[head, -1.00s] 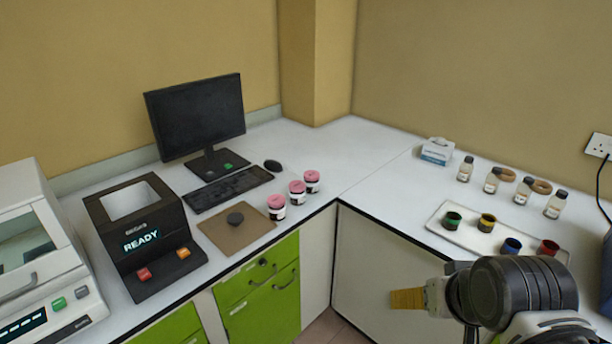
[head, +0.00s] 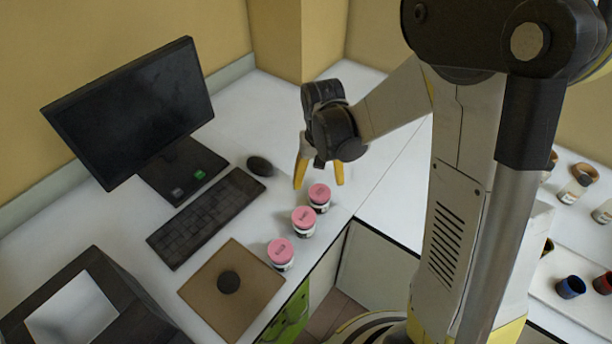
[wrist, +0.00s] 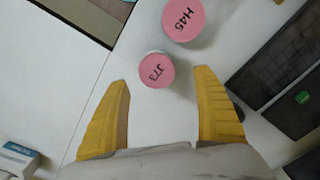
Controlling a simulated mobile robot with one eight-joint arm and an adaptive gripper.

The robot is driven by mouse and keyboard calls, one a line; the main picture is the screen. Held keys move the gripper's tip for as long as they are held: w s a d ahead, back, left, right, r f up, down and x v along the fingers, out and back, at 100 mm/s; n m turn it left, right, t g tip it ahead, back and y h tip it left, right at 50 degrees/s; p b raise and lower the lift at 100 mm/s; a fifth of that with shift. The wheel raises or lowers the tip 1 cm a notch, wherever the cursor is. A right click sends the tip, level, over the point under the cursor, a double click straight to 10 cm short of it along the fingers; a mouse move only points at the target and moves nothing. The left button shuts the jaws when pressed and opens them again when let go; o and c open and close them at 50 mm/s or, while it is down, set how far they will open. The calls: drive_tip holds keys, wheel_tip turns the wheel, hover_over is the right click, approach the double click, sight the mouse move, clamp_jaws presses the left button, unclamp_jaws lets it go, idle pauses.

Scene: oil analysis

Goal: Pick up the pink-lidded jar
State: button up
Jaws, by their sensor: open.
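Three pink-lidded jars stand upright in a row on the white counter: a far one (head: 319,197), a middle one (head: 304,221) and a near one (head: 281,253). My gripper (head: 319,183) is open and empty, pointing down above the counter by the far jar. In the wrist view, a pink lid marked J73 (wrist: 156,71) lies just beyond and between the yellow fingertips of my gripper (wrist: 165,82), with no contact visible. A second lid marked H45 (wrist: 183,18) is farther up. The third jar is out of the wrist view.
The keyboard (head: 207,218) and mouse (head: 261,166) lie left of the jars. The counter's front edge runs close to the jars. Coloured cups (head: 570,287) stand at right.

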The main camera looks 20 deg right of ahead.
sight(319, 193)
drive_tip(key=f, duration=0.1)
drive_tip(key=f+b, duration=0.1)
drive_tip(key=f, duration=0.1)
drive_tip(key=shift+s+f, duration=0.1)
drive_tip(key=shift+s, duration=0.25)
drive_tip(key=f, duration=0.2)
drive_tip(key=f+b, duration=0.1)
drive_tip(key=f, duration=0.1)
drive_tip(key=f+b, duration=0.1)
drive_tip(key=f, duration=0.1)
drive_tip(key=shift+w+d+f, duration=0.1)
drive_tip(key=shift+w+d, duration=0.1)
drive_tip(key=shift+d, duration=0.05)
drive_tip(key=c, duration=1.4)
